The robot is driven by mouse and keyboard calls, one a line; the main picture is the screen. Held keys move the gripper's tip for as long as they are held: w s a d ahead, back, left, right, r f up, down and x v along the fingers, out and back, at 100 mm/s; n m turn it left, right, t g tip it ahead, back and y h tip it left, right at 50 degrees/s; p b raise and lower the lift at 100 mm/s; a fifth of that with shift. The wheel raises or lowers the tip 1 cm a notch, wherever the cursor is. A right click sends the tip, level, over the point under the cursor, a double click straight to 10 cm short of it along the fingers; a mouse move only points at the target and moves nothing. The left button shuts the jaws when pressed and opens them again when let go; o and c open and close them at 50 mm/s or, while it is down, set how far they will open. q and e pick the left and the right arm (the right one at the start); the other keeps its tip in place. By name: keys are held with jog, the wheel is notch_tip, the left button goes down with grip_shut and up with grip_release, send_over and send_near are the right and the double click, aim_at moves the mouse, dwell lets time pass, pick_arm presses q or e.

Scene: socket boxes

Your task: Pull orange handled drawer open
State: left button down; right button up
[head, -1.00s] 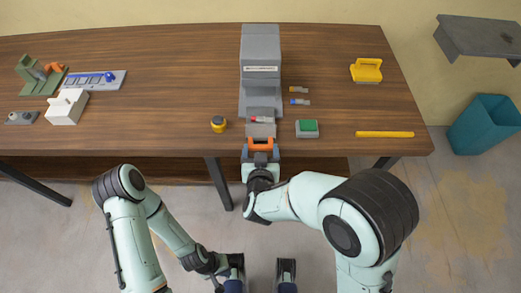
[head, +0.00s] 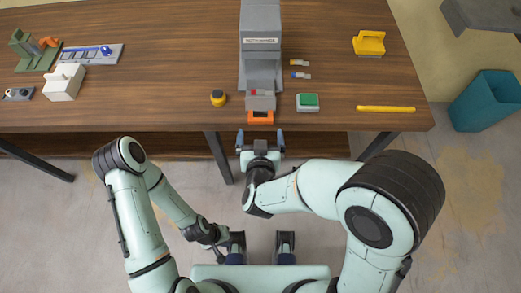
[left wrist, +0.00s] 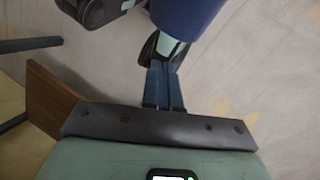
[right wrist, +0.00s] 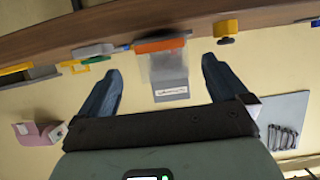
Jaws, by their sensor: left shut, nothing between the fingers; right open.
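A grey cabinet (head: 261,45) with a white label stands on the wooden table. Its lower drawer (head: 260,101) stands pulled out towards me, with a red-ended item in it. The orange handle (head: 260,117) is on the drawer's front, near the table's front edge; it also shows in the right wrist view (right wrist: 162,45). My right gripper (head: 260,138) is open and empty, just in front of the handle and apart from it, its fingers (right wrist: 161,66) spread wider than the handle. My left gripper (head: 217,243) is low near my base, its fingers (left wrist: 163,85) together with nothing between them.
A green-topped box (head: 307,102) is right of the drawer and a yellow-and-black button (head: 218,97) left of it. A yellow stick (head: 386,108) and yellow-handled block (head: 369,43) lie right. A white box (head: 64,82) is left. A teal bin (head: 487,100) stands on the floor.

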jog(key=b+v, duration=0.5)
jog(key=v, duration=0.3)
jog(key=shift+w, duration=0.1)
dwell(0.3)
